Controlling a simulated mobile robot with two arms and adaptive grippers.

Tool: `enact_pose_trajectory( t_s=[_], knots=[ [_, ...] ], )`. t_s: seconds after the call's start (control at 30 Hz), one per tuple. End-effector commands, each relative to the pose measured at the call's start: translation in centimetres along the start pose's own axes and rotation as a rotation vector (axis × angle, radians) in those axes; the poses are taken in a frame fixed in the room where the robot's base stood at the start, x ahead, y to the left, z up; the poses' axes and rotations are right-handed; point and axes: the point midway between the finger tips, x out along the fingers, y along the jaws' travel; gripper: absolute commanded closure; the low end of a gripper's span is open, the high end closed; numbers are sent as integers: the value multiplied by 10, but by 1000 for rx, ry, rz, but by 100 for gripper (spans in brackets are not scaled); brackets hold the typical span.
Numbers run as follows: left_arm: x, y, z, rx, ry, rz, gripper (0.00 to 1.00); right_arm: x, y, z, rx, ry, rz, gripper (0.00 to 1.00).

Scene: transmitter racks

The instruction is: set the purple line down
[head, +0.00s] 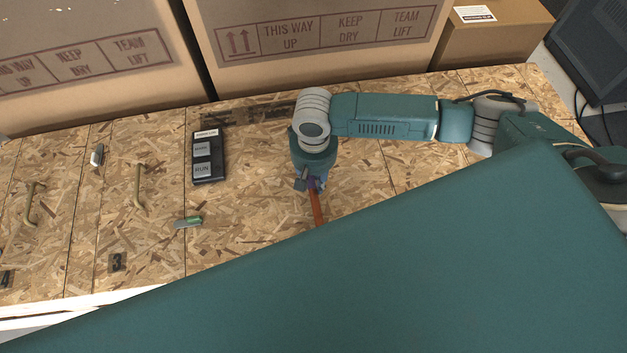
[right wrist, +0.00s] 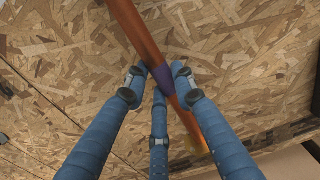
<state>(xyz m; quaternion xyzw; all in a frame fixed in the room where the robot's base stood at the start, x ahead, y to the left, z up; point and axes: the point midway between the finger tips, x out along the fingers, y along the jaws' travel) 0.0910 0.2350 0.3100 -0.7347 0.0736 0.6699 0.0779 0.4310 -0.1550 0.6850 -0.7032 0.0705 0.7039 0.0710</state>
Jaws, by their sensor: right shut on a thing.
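The purple line is a copper-orange rod (head: 318,209) with a purple band. My right gripper (head: 309,184) is shut on it at the purple band, above the wood-chip board in the middle of the head view. In the right wrist view the rod (right wrist: 137,32) runs from top centre to lower right, and the purple band (right wrist: 153,80) lies between the blue fingers of the gripper (right wrist: 158,78). I cannot tell whether the rod touches the board. Its upper end is out of the wrist frame. My left gripper is not in view.
Large cartons (head: 320,35) line the back. The board left of my right gripper has bare room. A teal surface hides the front.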

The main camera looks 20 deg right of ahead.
Motion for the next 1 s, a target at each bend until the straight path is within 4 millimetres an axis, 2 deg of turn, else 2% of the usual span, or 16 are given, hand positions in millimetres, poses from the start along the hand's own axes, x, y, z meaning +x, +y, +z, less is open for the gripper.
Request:
enact_pose_trajectory(
  t_s=[0.1,0.47,0.5,0.57,0.6,0.87,1.0],
  knots=[
    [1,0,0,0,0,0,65,10,-1,-1,0,2,-2,100],
    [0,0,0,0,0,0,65,13,-1,0,0,1,-3,100],
    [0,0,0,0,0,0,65,14,-1,0,0,0,-2,71],
    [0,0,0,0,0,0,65,14,-1,0,0,1,-2,59],
    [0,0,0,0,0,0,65,14,-1,0,0,1,-2,56],
    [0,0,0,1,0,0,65,13,0,0,0,1,-1,56],
    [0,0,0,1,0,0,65,3,0,-1,0,3,-2,56]
  ],
)
